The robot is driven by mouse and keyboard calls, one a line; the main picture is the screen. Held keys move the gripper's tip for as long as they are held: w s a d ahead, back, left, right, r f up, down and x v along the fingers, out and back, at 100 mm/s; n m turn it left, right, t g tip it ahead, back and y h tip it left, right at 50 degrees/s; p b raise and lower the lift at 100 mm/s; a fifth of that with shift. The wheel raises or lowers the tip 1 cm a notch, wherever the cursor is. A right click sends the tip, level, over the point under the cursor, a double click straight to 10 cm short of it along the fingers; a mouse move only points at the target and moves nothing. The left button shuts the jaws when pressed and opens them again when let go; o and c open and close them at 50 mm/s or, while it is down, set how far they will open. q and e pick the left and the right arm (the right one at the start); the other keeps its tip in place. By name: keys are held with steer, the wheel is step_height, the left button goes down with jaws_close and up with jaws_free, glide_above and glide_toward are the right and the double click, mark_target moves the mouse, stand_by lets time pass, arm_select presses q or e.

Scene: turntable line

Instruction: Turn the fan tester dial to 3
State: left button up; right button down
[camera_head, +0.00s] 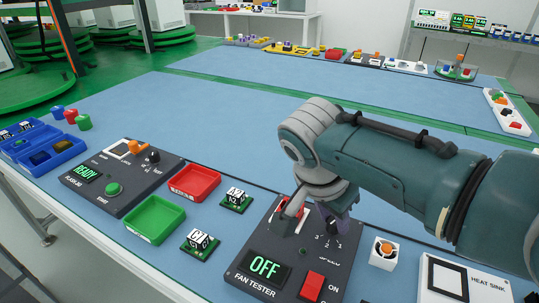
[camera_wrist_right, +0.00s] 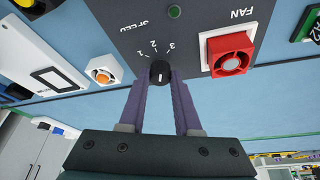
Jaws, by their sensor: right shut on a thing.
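The dark fan tester (camera_head: 243,284) stands on the blue table, its display reading OFF (camera_head: 265,267) and its red rocker switch (camera_head: 313,286) at the front. My right gripper (camera_wrist_right: 160,82) is shut on the black dial (camera_wrist_right: 160,70), one purple finger on each side. The numbers 1, 2 and 3 are printed around the dial; a short pale mark shows on the knob, but I cannot tell which number it points to. A red fan (camera_wrist_right: 230,54) sits in a white frame beside the dial. In the head view my right gripper (camera_head: 329,224) partly covers the dial area.
An orange-and-white part (camera_head: 383,251) and a heat sink station (camera_head: 445,276) lie right of the tester. Green (camera_head: 155,239) and red trays (camera_head: 217,183), chip boards (camera_head: 200,243) and a READY station (camera_head: 75,190) stand left. The table behind is largely clear.

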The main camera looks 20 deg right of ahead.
steer(key=m+g+b, duration=0.1)
steer(key=m+b, duration=0.1)
steer(key=m, duration=0.1)
steer(key=shift+w+f, duration=0.1)
steer(key=shift+f, duration=0.05)
steer(key=shift+m+g+b, duration=0.4)
steer(key=shift+m, duration=0.3)
steer(key=c, duration=0.6)
jaws_free()
steer(key=shift+r, duration=0.25)
